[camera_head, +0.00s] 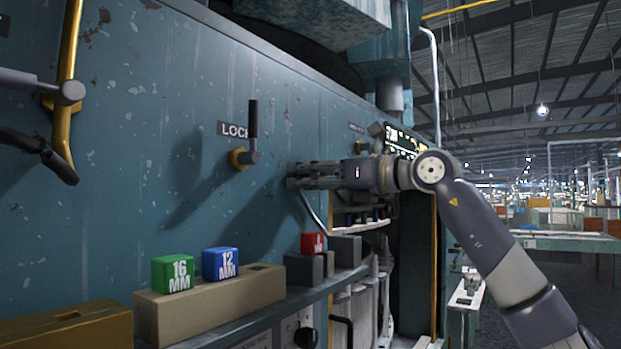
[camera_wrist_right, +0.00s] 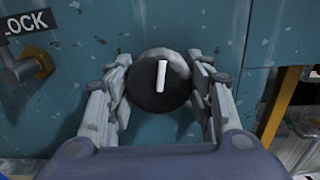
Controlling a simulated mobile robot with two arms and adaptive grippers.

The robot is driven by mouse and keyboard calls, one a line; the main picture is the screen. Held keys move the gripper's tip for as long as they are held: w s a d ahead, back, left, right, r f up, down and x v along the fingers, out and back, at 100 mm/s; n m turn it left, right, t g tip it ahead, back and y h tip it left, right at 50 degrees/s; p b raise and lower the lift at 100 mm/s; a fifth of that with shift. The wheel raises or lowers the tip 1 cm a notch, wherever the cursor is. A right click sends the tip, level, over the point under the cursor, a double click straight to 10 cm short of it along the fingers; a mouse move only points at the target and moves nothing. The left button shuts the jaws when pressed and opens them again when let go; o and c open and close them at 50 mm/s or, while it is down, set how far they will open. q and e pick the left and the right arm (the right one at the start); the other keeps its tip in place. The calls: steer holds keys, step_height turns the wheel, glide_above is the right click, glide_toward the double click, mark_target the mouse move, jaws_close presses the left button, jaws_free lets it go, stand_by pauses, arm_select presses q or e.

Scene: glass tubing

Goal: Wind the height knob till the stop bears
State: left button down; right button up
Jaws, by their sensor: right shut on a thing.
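The height knob (camera_wrist_right: 147,94) is a round dark knob on the teal panel, with an upright white mark on its face, in the right wrist view. My right gripper (camera_wrist_right: 163,84) is shut on it, one finger on each side of its rim. In the head view my right gripper (camera_head: 299,178) reaches the panel from the right, and its fingers mostly hide the knob. I cannot pick out the stop.
A lock lever (camera_head: 253,135) with a brass base stands left of the knob. Below, a shelf holds a green 16 MM block (camera_head: 173,274), a blue 12 MM block (camera_head: 220,264) and a red block (camera_head: 312,243). A brass bar (camera_head: 66,60) runs down the panel's left.

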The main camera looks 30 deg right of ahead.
steer(key=m, duration=0.3)
steer(key=shift+m, duration=0.4)
steer(key=shift+a+m, duration=0.1)
steer(key=shift+m, duration=1.7)
steer(key=shift+r, duration=0.1)
steer(key=o, duration=1.1)
steer(key=shift+c, duration=0.2)
steer(key=shift+s, duration=0.1)
steer(key=v, duration=1.2)
